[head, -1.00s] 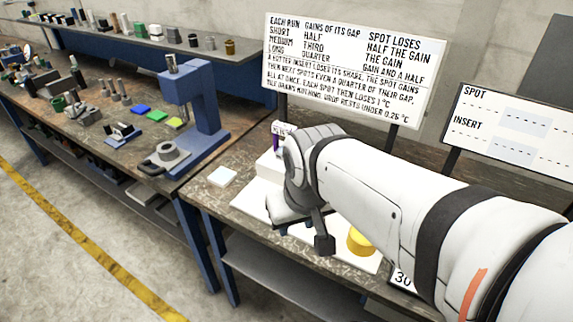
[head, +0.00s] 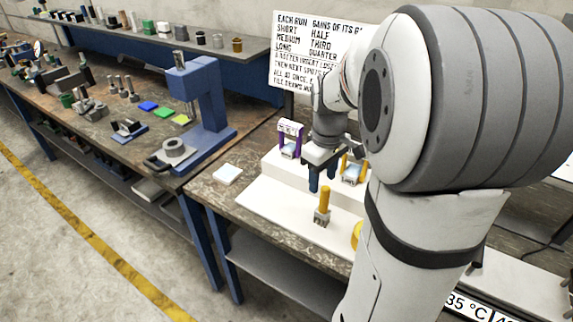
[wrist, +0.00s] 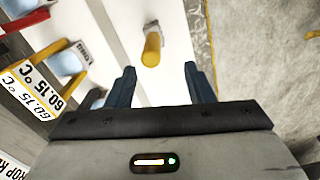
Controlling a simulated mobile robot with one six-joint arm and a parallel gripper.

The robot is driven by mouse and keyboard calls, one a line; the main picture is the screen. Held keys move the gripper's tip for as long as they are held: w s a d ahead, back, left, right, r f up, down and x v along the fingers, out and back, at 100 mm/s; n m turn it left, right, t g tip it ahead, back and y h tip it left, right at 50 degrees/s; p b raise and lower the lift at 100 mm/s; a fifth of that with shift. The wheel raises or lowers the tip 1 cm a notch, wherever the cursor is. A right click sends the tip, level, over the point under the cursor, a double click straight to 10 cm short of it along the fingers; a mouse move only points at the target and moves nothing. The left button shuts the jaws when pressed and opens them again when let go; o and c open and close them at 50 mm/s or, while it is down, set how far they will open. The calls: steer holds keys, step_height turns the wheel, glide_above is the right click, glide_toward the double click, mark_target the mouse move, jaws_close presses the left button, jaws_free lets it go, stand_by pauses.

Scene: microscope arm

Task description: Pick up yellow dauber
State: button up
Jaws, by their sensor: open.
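The yellow dauber (head: 324,203) stands on the white board, its yellow handle upward and a grey-white block at its foot. In the wrist view the dauber (wrist: 152,46) lies ahead of the fingertips, roughly midway between them. My gripper (head: 321,180) is open and empty, pointing down a little above and behind the handle. Its two blue fingers show in the wrist view (wrist: 158,84), spread apart with nothing between them. The gap between fingers and dauber is hard to judge.
A purple-framed stand (head: 291,139) and a yellow-framed stand (head: 353,168) are on the white step behind the dauber. A round yellow object (head: 356,235) is partly hidden by my arm. Board space left of the dauber is clear.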

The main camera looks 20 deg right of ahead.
mark_target(324, 199)
steer(key=shift+w+d+f, duration=0.3)
steer(key=shift+d+f, duration=0.05)
steer(key=shift+d, duration=0.1)
steer(key=shift+d+f, duration=0.1)
steer(key=shift+f, duration=0.2)
steer(key=f+p, duration=0.1)
steer(key=f, duration=0.6)
steer(key=shift+s+f, duration=0.1)
steer(key=shift+s, duration=0.1)
jaws_close()
